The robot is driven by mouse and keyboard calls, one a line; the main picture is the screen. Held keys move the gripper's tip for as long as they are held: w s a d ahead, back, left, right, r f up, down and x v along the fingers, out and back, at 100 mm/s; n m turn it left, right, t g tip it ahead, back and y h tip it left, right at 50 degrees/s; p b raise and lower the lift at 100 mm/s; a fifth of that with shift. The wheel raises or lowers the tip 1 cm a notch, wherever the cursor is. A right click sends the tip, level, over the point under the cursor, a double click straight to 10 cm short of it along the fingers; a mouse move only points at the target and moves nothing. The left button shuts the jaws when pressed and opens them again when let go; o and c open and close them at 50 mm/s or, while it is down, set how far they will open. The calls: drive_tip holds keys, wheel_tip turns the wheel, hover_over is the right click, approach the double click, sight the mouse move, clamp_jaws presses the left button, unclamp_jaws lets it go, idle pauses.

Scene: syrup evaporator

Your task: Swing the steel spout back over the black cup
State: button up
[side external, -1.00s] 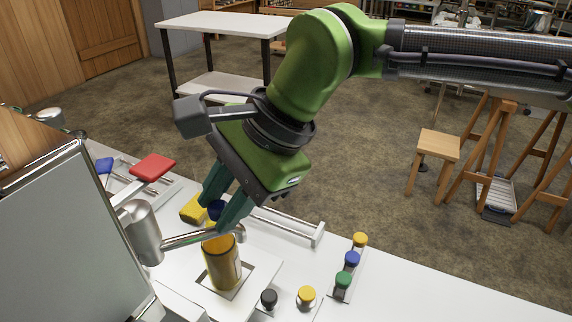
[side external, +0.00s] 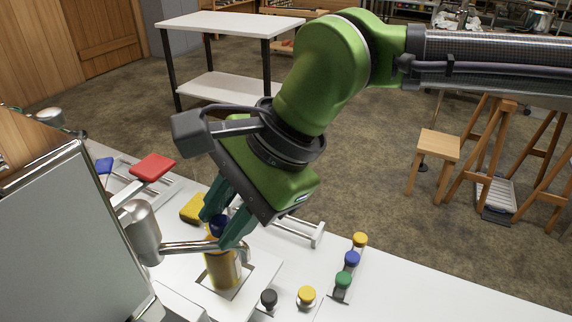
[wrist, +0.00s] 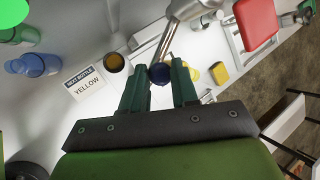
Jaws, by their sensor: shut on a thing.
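The steel spout (side external: 190,247) reaches right from a steel post (side external: 146,236), its bent tip above the amber bottle (side external: 222,272). It also shows in the wrist view (wrist: 168,38). A blue knob (side external: 217,226) sits on the spout. My gripper (wrist: 162,77) has its green fingers shut on this blue knob (wrist: 160,74); the fingers hide part of the spout and bottle in the side view.
A black knob (side external: 268,298) and a yellow one (side external: 306,296) stand right of the bottle, near a row of coloured caps (side external: 351,258).

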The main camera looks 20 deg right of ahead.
drive_tip(key=shift+s, duration=0.15)
drive_tip(key=shift+s+a, duration=0.2)
drive_tip(key=shift+s, duration=0.3)
drive_tip(key=shift+s+a, duration=0.15)
drive_tip(key=shift+s, duration=0.4)
drive_tip(key=shift+s+a, duration=0.55)
drive_tip(key=shift+s, duration=0.25)
drive_tip(key=shift+s+a, duration=0.1)
